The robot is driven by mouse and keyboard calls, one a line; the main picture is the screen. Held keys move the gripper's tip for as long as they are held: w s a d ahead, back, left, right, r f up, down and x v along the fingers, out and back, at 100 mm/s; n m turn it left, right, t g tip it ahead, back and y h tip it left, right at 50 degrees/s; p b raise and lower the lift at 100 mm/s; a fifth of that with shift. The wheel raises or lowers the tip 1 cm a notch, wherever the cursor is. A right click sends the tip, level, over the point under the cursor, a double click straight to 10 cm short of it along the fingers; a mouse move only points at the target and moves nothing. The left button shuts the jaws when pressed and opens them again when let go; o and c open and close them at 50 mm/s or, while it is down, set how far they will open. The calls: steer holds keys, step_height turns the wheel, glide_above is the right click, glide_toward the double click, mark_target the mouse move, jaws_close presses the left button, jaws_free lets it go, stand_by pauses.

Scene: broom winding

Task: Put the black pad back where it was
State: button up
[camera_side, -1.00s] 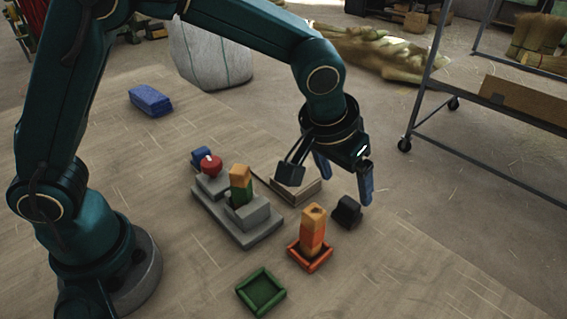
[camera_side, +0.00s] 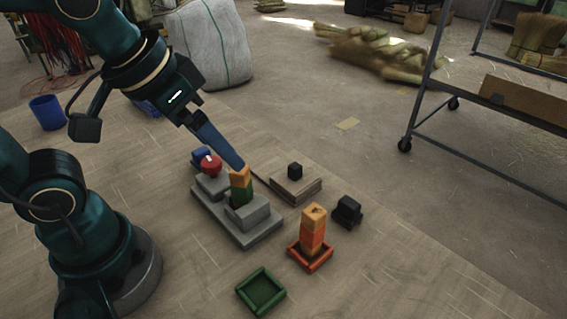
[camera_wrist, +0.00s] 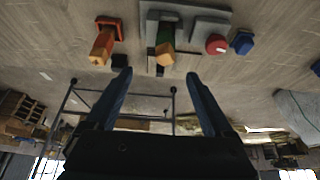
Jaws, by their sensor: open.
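Two black things are in the side view, and I cannot tell for sure which is the black pad. A small black cube (camera_side: 295,170) sits on top of a flat wooden block (camera_side: 283,189). A larger black piece (camera_side: 347,211) stands on the table right of the orange stack; it also shows in the wrist view (camera_wrist: 120,60). My gripper (camera_wrist: 157,74) is open and empty, its two blue fingers spread wide in the wrist view. In the side view a fingertip overlaps the orange-topped green stack (camera_side: 240,190); I cannot tell whether they touch. The other finger is hidden there.
The grey stepped base (camera_side: 262,231) carries the green stack and a red knob (camera_side: 210,165), with a blue piece (camera_side: 199,154) behind. The orange stack (camera_side: 313,229) stands in an orange tray. A green tray (camera_side: 261,292) is empty. A blue cup (camera_side: 47,112) stands far left.

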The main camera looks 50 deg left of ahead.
steer(key=shift+s+a+f, duration=0.2)
steer(key=shift+s+f, duration=0.05)
steer(key=shift+s, duration=0.3)
steer(key=shift+s+a+f, duration=0.15)
steer(key=shift+s+f, duration=0.1)
steer(key=shift+s, duration=0.35)
steer(key=shift+s+a+f, duration=0.2)
steer(key=shift+s+f, duration=0.05)
steer(key=shift+s, duration=0.3)
